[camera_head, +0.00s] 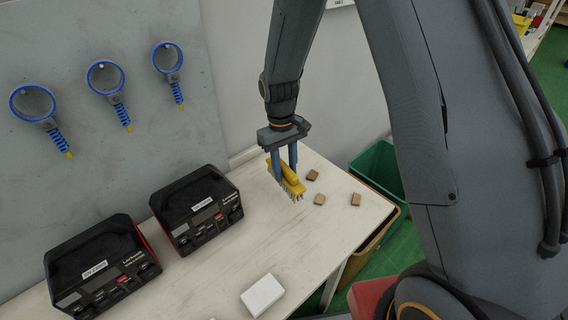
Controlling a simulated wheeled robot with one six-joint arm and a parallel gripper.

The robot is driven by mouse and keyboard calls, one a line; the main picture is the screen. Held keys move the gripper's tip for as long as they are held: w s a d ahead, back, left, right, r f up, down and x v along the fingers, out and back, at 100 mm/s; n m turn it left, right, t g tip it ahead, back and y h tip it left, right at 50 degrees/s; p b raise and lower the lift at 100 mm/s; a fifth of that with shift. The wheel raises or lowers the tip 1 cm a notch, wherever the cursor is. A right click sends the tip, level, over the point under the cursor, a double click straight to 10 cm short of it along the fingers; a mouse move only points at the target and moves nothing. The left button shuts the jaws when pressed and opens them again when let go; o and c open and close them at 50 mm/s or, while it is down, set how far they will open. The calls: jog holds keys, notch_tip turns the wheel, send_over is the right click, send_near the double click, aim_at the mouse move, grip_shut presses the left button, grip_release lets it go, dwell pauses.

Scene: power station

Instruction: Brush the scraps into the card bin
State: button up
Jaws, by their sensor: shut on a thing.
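My gripper (284,163) is shut on a yellow brush (291,178). The brush points bristles-down at the white table top, near the back of the table; whether the bristles touch the surface I cannot tell. Three small brown scraps lie just right of the brush: one at the back (313,175), one in front of it (320,199), and one nearer the right edge (356,199). A tan bin (372,246) stands below the table's right edge, mostly hidden by the table, and looks like the card bin. Its inside is largely hidden.
A green bin (376,165) stands behind the tan bin, and a red one (370,296) in front, partly behind my arm. Two black devices (195,210) (100,268) and a white block (262,295) sit on the table (290,240). Blue rings hang on the grey board (100,180).

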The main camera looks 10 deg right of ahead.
jog(key=shift+d+f+b, duration=0.2)
jog(key=shift+f+b, duration=1.45)
jog(key=shift+f, duration=0.9)
jog(key=shift+w+d, duration=0.5)
jog(key=shift+d, duration=0.35)
jog(key=shift+w+d, duration=0.5)
jog(key=shift+d, duration=0.3)
jog(key=shift+w+d, duration=0.5)
jog(key=shift+d, duration=0.35)
jog(key=shift+w+d, duration=0.15)
